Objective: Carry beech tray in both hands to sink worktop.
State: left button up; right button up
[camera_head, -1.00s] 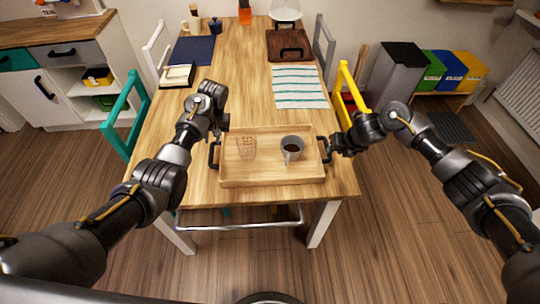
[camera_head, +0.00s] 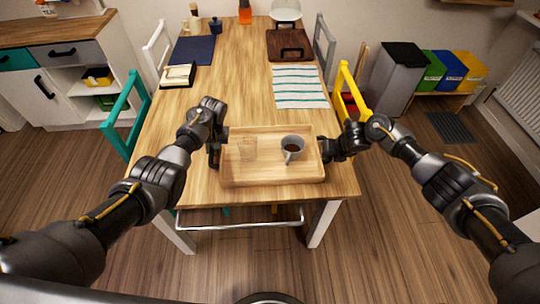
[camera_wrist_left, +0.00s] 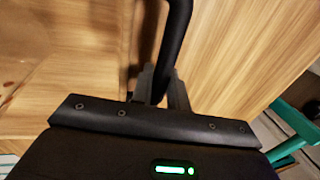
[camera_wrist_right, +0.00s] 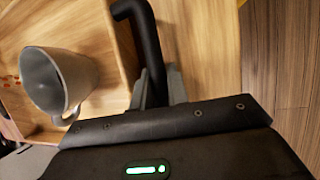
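The beech tray (camera_head: 268,174) lies flat near the front of the wooden table, with a black handle at each end. My right gripper (camera_head: 326,149) is at the right handle. The right wrist view shows its fingers against both sides of that handle (camera_wrist_right: 145,35), with the cup close by.
A teal chair (camera_head: 126,118) stands left and a yellow chair (camera_head: 349,88) right. Cabinets (camera_head: 60,70) stand at left.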

pick_arm(q)
grip_shut()
pick_arm(e)
grip_shut()
pick_arm(q)
jog(key=shift+w+r, duration=0.1)
jog(key=shift+r, duration=0.15)
pick_arm(e)
jog(key=shift+w+r, duration=0.1)
jog(key=shift+r, duration=0.1)
